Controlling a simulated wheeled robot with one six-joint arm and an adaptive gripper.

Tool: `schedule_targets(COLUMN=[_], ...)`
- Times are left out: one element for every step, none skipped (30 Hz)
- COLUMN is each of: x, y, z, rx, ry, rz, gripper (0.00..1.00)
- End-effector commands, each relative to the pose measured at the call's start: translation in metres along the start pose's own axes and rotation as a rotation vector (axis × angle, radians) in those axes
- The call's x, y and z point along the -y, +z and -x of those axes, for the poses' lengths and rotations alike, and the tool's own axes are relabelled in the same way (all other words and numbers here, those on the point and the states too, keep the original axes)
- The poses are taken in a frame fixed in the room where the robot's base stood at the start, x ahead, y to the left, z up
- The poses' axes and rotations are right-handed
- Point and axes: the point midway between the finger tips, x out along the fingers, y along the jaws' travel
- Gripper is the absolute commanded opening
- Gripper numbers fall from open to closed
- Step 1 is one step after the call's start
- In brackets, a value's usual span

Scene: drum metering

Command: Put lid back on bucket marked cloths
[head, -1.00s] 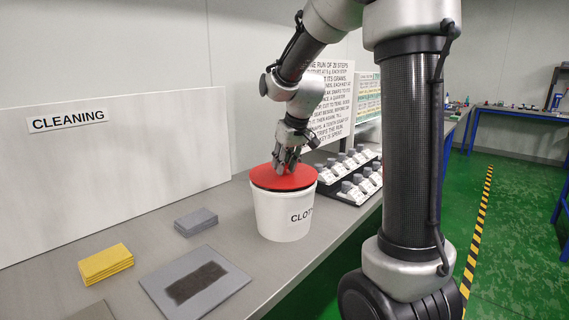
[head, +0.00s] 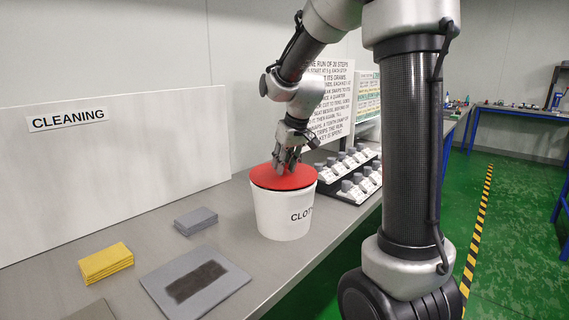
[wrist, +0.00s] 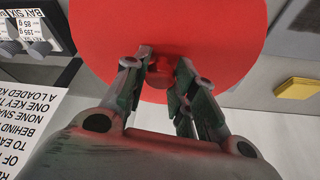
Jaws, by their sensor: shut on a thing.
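The white bucket (head: 283,215) stands on the grey bench, with the start of a "CLOTHS" label showing on its front. The red lid (head: 268,181) lies over the bucket's mouth and looks about level; whether it is fully seated all round I cannot tell. In the wrist view the round red lid (wrist: 215,35) fills the upper middle, with a red knob (wrist: 160,72) at its centre. My gripper (head: 289,170) is above the lid, its fingers shut on the knob; the fingers also show in the wrist view (wrist: 160,85).
A grey mat with a dark patch (head: 222,264), a yellow cloth stack (head: 106,263) and a grey cloth stack (head: 196,221) lie left of the bucket. A printed sign (head: 328,95) stands behind.

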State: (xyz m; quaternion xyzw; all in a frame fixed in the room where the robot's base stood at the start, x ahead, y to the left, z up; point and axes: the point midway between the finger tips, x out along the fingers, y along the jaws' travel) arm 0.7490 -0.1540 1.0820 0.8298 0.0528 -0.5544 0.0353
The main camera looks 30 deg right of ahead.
Motion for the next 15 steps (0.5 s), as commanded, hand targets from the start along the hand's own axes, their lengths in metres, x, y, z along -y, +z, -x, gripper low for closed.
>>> schedule_targets(x=[-0.0001,-0.0001,0.0,-0.0001,-0.0001,-0.0001,-0.0001,-0.0001,0.0,0.0,0.0,0.0,0.0,0.0,0.0], y=[-0.0003,-0.0003,-0.0002,-0.0003,-0.0003,-0.0003,-0.0003,-0.0003,-0.0002,-0.0002,-0.0002,-0.0002,-0.0002,-0.0001,-0.0001], z=[0.0002,0.0002,0.0002,0.0002,0.0002,0.0002,0.0002,0.0002,0.0002,0.0002,0.0002,0.0002,0.0002,0.0001,0.0001], rx=[-0.001,-0.001,-0.001,-0.001,-0.001,-0.001,-0.001,-0.001,-0.001,-0.001,0.0,0.0,0.0,0.0,0.0], ry=[0.0,0.0,0.0,0.0,0.0,0.0,0.0,0.0,0.0,0.0,0.0,0.0,0.0,0.0,0.0], rz=[0.0,0.0,0.0,0.0,0.0,0.0,0.0,0.0,0.0,0.0,0.0,0.0,0.0,0.0,0.0], gripper=[0.0,0.0,0.0,0.0,0.0,0.3,0.36,0.41,0.49,0.52,0.52,0.52,0.52,0.52,0.52])
